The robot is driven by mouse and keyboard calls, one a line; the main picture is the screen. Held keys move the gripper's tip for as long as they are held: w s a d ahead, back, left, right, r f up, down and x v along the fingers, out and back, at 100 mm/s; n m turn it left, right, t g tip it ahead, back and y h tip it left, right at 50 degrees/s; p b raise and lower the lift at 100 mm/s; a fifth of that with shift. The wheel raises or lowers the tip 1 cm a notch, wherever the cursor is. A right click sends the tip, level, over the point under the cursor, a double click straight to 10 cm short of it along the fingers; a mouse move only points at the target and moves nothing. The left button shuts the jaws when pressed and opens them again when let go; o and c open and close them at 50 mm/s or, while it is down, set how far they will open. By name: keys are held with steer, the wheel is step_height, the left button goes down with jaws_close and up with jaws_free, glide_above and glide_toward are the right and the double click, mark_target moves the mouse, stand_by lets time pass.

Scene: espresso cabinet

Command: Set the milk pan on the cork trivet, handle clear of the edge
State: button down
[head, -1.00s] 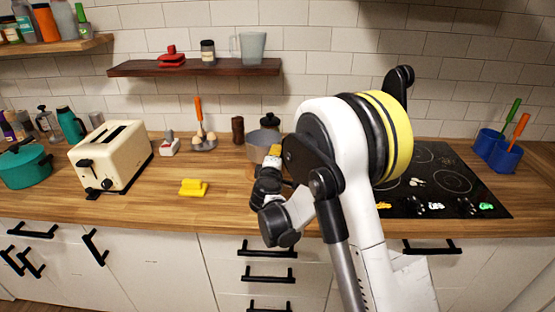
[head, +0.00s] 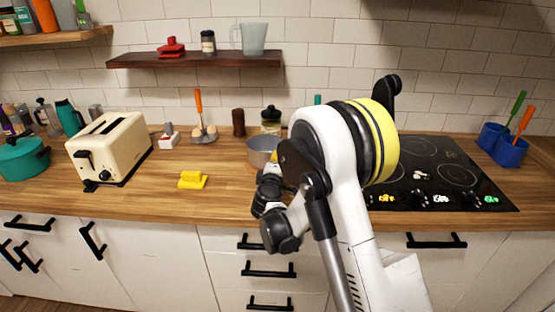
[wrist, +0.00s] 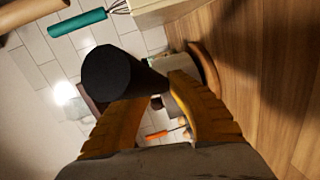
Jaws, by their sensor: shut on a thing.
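The grey milk pan (head: 262,151) shows in the head view at the back of the counter, partly behind my arm. My gripper (wrist: 155,88) is shut on the pan, seemingly by its handle; its orange-yellow fingers show in the wrist view. A dark cylinder (wrist: 108,72) there, close beyond the fingers, seems to be the handle. The grip itself is hidden in the head view. A curved brown edge (wrist: 209,70) near the counter in the wrist view may be the cork trivet. I cannot tell whether the pan touches it; the trivet is not discernible in the head view.
A dark-lidded jar (head: 271,121) and a brown grinder (head: 239,122) stand behind the pan. The black cooktop (head: 440,175) is right. Bare counter (head: 228,195) lies in front.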

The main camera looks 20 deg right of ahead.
steer(key=shift+f+b, duration=0.3)
steer(key=shift+f, duration=0.05)
stand_by(0.3)
steer(key=c, duration=1.3)
jaws_free()
steer(key=shift+r, duration=0.1)
steer(key=shift+o, duration=0.2)
steer(key=shift+s, duration=0.15)
steer(key=v, duration=1.1)
steer(key=s+d+r+m+g+y, duration=0.1)
steer(key=s+d+r+m+g, duration=0.25)
steer(key=s, duration=0.35)
steer(key=s+d+r+m+g, duration=0.2)
steer(key=s+d+m, duration=0.15)
steer(key=s, duration=0.25)
steer(key=s+a+m+g+y, duration=0.1)
steer(key=s+a+m+y, duration=0.1)
steer(key=s, duration=0.7)
steer(key=s+a+m+g+y, duration=0.1)
steer(key=s+a+m+y, duration=0.2)
steer(key=s, duration=0.6)
steer(key=shift+a+f+m+g, duration=0.25)
steer(key=shift+f+m+g, duration=0.1)
steer(key=shift+f, duration=0.1)
